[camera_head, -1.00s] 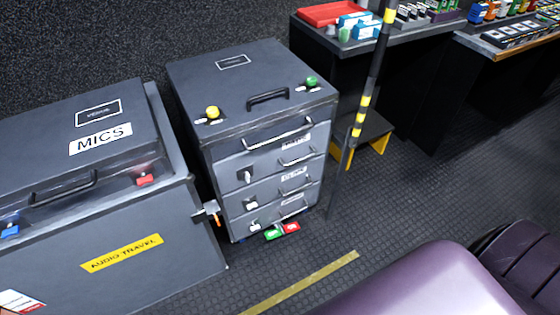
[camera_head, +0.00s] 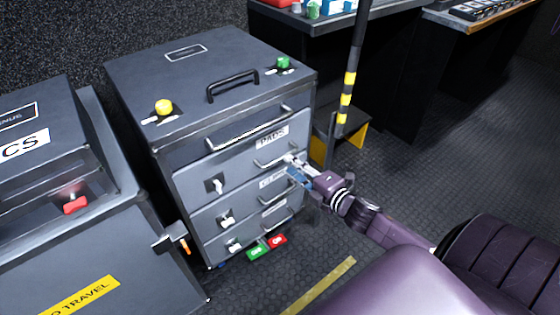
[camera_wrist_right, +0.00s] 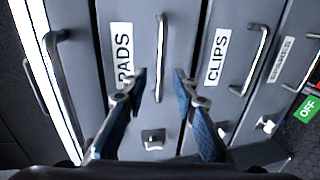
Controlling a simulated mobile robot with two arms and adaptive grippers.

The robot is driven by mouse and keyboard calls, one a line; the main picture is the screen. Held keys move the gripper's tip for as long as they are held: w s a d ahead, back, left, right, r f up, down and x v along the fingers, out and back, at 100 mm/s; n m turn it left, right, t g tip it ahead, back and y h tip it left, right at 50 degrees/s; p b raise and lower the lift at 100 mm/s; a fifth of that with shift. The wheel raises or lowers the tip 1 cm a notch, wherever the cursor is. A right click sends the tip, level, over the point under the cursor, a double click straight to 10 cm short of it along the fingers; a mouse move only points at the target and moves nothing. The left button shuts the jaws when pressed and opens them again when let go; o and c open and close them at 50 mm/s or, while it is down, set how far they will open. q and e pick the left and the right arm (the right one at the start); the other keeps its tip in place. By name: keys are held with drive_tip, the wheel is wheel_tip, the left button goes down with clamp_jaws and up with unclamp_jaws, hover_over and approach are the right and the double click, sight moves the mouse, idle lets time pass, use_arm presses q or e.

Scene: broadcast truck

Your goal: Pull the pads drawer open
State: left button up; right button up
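The pads drawer (camera_head: 245,165) is the upper labelled drawer of a grey cabinet (camera_head: 190,75). It looks closed, with its front in line with the cabinet face. Its white PADS label (camera_head: 270,137) sits above a metal bar handle (camera_head: 268,162); a small latch (camera_head: 214,186) is at the left. My right gripper (camera_head: 289,165) is at the handle's right end. In the right wrist view my right gripper (camera_wrist_right: 160,75) is open, its blue fingers on either side of the pads handle (camera_wrist_right: 160,50); contact cannot be told.
A clips drawer (camera_wrist_right: 200,100) and a spares drawer lie below. A striped pole (camera_head: 347,95) and a step (camera_head: 350,143) stand right.

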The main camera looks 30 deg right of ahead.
sight(280, 159)
use_arm(q)
drive_tip(key=r, duration=0.2)
drive_tip(key=w+r+b, duration=0.1)
drive_tip(key=shift+w+r, duration=0.1)
drive_tip(key=shift+r, duration=0.3)
use_arm(e)
drive_tip(key=x, duration=0.6)
drive_tip(key=shift+w+f, duration=0.1)
drive_tip(key=shift+w, duration=0.15)
clamp_jaws()
